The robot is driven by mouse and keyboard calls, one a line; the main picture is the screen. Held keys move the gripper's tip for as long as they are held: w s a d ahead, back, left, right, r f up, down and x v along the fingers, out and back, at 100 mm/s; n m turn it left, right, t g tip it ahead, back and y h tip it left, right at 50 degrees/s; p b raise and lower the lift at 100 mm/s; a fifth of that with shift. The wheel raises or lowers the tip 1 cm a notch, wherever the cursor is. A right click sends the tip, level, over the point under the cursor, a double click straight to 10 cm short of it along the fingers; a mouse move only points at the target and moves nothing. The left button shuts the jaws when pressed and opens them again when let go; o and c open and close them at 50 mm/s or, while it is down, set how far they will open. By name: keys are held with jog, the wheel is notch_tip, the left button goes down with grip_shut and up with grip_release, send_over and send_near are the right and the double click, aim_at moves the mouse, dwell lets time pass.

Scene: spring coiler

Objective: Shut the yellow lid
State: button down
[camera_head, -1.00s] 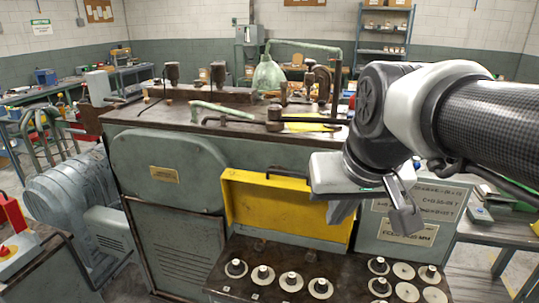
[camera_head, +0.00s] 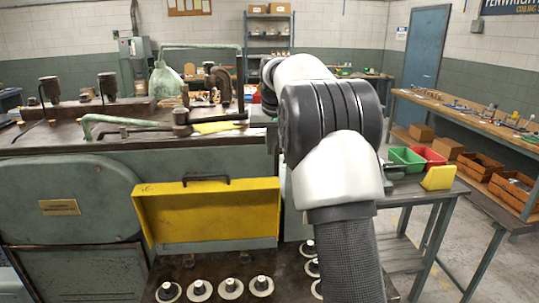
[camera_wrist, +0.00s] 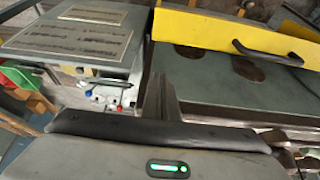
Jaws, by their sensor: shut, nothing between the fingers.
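The yellow lid (camera_head: 215,212) stands open and raised on the front of the grey-green machine, with a dark handle (camera_head: 206,179) along its top edge. In the wrist view the lid (camera_wrist: 225,32) runs along the top right, and its handle shows right of my gripper. My gripper (camera_wrist: 164,98) is shut and empty, apart from the lid, with its fingers pointing up the picture between the labelled panel and the lid area. In the head view my arm hides the gripper and the right side of the lid's surroundings.
A dark shelf (camera_head: 205,270) with several round pegged discs sits below the lid. Green pipework and a lever (camera_head: 130,123) lie on the machine top. A labelled panel (camera_wrist: 80,35) is at left in the wrist view. A side table with green and red bins (camera_head: 407,160) stands at right.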

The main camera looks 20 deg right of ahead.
aim_at(269, 163)
jog(key=x, duration=0.8)
jog(key=shift+f+p, duration=0.2)
jog(key=shift+p, duration=0.1)
jog(key=shift+s+a+f, duration=0.1)
jog(key=shift+s+a, duration=0.1)
jog(key=shift+s, duration=0.8)
jog(key=shift+s+a+f, duration=0.1)
jog(key=shift+s+a, duration=0.1)
jog(key=shift+s, duration=0.75)
jog(key=shift+f+b, duration=0.15)
jog(key=shift+b, duration=0.2)
